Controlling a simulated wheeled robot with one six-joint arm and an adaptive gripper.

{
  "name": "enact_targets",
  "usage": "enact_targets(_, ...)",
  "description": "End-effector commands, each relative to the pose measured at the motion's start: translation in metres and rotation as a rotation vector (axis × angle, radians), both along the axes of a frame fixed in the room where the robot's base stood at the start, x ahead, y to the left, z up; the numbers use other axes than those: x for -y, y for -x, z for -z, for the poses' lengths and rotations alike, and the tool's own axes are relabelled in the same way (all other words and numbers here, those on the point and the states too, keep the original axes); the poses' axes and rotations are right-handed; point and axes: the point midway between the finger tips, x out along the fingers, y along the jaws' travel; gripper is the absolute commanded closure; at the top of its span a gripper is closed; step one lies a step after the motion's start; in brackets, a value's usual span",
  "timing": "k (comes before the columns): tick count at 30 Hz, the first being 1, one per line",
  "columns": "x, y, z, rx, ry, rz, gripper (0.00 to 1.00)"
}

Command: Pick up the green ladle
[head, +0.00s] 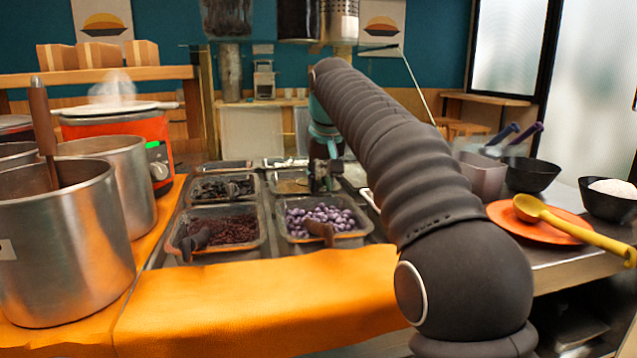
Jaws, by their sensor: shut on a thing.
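My gripper (323,188) points down over the right side of the tray of greenish-brown beans (290,186), in the middle of the counter. It is small and dark in the head view. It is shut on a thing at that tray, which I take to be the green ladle. The ladle's shape and colour cannot be made out, as the gripper covers it. I cannot tell whether the ladle touches the beans or the tray.
Nearer trays hold purple beans (318,213) and dark red beans (221,232), each with a brown scoop. Steel pots (62,250) and a red cooker (160,130) stand left. An orange plate (560,232) with a yellow ladle (580,225) and black bowls (530,175) stand right.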

Motion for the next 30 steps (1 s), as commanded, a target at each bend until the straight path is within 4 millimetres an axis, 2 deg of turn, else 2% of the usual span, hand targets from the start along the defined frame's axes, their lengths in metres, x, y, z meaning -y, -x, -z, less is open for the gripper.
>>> enact_targets(5, 0.0, -0.001, -0.015, 0.003, -0.001, 0.0, 1.0)
enact_targets(11, 0.003, -0.001, -0.047, 0.004, -0.001, 0.002, 1.0)
enact_targets(24, 0.09, 0.003, -0.092, 0.003, -0.001, 0.003, 1.0)
enact_targets(30, 0.109, 0.004, -0.104, 0.001, 0.0, 0.001, 1.0)
